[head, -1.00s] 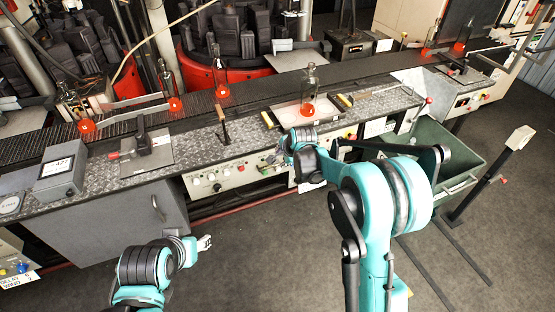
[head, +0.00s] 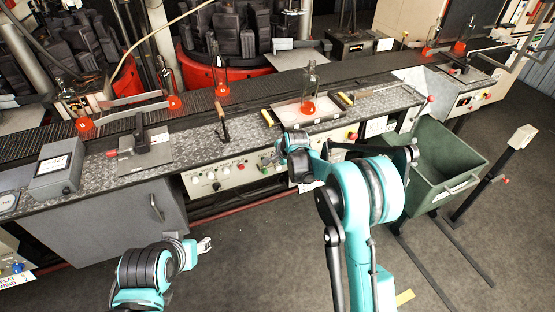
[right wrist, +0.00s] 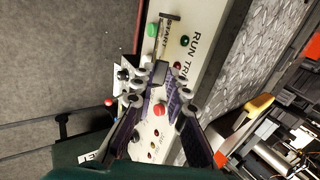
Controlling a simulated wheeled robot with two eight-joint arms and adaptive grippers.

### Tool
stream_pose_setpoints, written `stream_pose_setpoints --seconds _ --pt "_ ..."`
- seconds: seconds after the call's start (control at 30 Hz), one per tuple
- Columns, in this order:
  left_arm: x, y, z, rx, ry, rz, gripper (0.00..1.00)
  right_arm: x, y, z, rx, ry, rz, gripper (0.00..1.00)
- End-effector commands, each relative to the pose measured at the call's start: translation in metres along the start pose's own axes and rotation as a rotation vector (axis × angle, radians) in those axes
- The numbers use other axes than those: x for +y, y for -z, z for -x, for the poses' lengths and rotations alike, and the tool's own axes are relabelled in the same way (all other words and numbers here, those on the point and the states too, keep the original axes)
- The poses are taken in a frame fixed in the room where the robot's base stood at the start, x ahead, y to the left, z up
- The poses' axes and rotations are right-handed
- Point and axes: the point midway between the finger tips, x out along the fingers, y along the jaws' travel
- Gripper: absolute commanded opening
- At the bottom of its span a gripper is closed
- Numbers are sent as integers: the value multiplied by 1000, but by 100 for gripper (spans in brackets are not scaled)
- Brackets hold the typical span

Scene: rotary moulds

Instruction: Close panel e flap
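A cream control panel (head: 235,173) with buttons and switches runs along the front of the conveyor bench. It also shows close up in the right wrist view (right wrist: 196,62), with printed words, a green button and red buttons. I cannot pick out a flap marked e. My right gripper (head: 284,145) is in front of this panel, just below the bench edge. My left gripper (head: 205,244) hangs low over the floor, away from the bench.
A green bin (head: 445,165) stands right of my right arm. Bottles with glowing red bases, one of them a clear bottle (head: 309,90), stand along the conveyor. A grey cabinet (head: 110,220) is at the left. The floor (head: 260,255) between the arms is clear.

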Motion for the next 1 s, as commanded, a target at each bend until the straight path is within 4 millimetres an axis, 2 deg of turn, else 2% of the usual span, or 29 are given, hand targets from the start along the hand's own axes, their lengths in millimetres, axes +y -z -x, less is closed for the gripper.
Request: stream_pose_setpoints --seconds 0.37,0.8,1.0 --pt "0 -5 -7 0 0 0 48 6 0 -1 0 47 -2 0" --pt "0 -34 -48 0 0 0 48 38 1 -7 1 344 -2 0" --pt "0 -42 -59 0 0 0 48 48 0 -9 0 477 -2 0"
